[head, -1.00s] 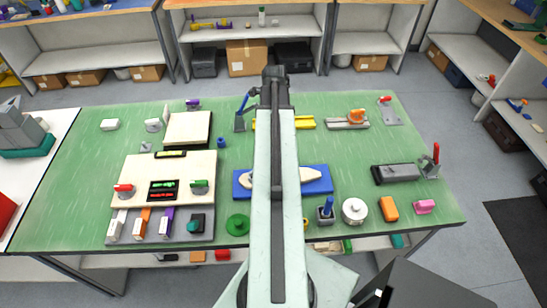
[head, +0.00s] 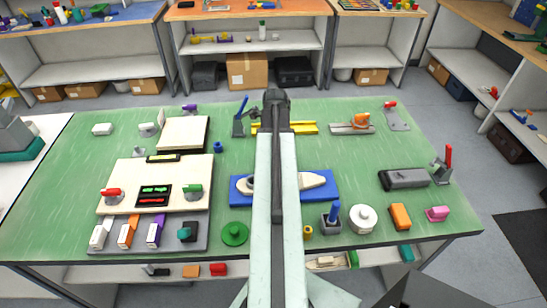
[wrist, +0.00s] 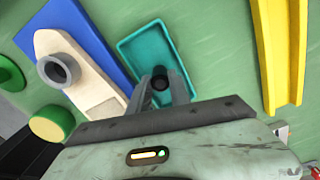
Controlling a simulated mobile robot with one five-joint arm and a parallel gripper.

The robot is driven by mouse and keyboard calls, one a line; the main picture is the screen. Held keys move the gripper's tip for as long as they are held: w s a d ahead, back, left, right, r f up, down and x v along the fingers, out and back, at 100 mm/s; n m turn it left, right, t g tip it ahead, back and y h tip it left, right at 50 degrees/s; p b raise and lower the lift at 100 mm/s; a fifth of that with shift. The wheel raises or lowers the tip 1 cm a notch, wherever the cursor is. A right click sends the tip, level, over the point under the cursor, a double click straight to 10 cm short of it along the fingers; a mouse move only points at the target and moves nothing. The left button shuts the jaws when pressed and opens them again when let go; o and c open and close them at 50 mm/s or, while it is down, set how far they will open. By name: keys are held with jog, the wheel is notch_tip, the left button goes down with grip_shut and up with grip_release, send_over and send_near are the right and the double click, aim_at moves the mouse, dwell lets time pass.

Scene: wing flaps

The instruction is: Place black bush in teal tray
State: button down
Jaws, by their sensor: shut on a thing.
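In the wrist view, my gripper (wrist: 160,90) points down with its two fingers shut on the black bush (wrist: 158,75), a small dark round piece between the fingertips. The bush shows against the floor of the teal tray (wrist: 131,45), a shallow rectangular tray with a raised rim. I cannot tell whether the bush touches the tray floor or hangs above it. The lower part of the tray is hidden by my gripper. In the head view, my own arm hides the tray, the bush and my fingertips.
A blue board (head: 240,197) with a cream wing-shaped piece and grey ring (wrist: 62,70) lies left of the tray in the wrist view. A yellow rail (wrist: 277,50) lies right of it. A blue-handled clamp (head: 239,118) stands near the arm's end. Several small parts line the table's front.

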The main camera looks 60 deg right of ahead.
jog(key=shift+f, duration=0.2)
jog(key=c, duration=1.2)
grip_release()
notch_tip(320, 180, up, 12)
jog(key=p, duration=1.2)
jog(key=shift+r, duration=0.2)
